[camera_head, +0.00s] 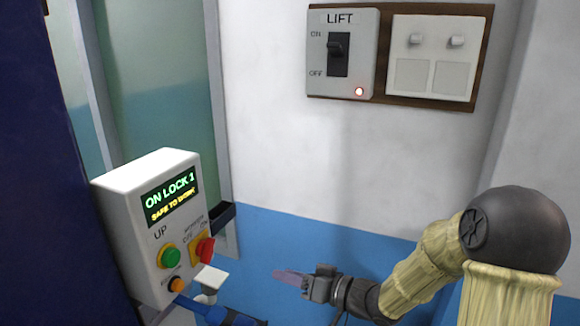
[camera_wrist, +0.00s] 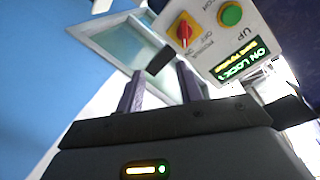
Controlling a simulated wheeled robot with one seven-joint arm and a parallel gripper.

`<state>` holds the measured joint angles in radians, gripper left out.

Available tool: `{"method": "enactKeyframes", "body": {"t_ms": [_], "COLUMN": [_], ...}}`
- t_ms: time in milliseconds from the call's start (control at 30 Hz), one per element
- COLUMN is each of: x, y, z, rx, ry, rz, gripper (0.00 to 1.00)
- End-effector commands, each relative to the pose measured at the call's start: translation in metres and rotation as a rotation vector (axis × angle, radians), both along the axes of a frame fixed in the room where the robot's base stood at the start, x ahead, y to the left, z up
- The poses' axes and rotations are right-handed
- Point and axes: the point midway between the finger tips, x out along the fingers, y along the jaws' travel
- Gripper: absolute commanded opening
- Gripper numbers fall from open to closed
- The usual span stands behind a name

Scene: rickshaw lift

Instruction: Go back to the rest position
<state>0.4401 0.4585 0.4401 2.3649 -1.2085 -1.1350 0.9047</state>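My gripper (camera_head: 291,278) is at the lower middle of the head view, in front of the blue lower wall and to the right of the control box (camera_head: 130,205). In the wrist view its two fingers (camera_wrist: 160,85) stand apart with nothing between them. The box display (camera_head: 168,197) reads "ON LOCK 1" and "SAFE TO WORK". The box carries a green button (camera_head: 169,257), a red knob on a yellow plate (camera_head: 204,250) and an orange button (camera_head: 177,284). The fingers touch none of these.
A glass door panel (camera_head: 155,90) stands behind the box. A dark blue panel (camera_head: 45,190) fills the left edge.

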Motion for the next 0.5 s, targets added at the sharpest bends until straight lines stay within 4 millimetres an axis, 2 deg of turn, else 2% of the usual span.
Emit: {"method": "enactKeyframes", "body": {"t_ms": [133, 267, 367, 500], "x": [0.016, 0.020, 0.013, -0.012], "y": [-0.023, -0.057, -0.084, -0.120], "z": [-0.024, -0.044, -0.057, -0.070], "rx": [-0.240, -0.464, -0.621, -0.809], "ry": [0.004, 0.045, 0.105, 0.229], "rz": [-0.175, -0.322, -0.412, -0.503], "gripper": [0.36, 0.36, 0.36, 0.36]}}
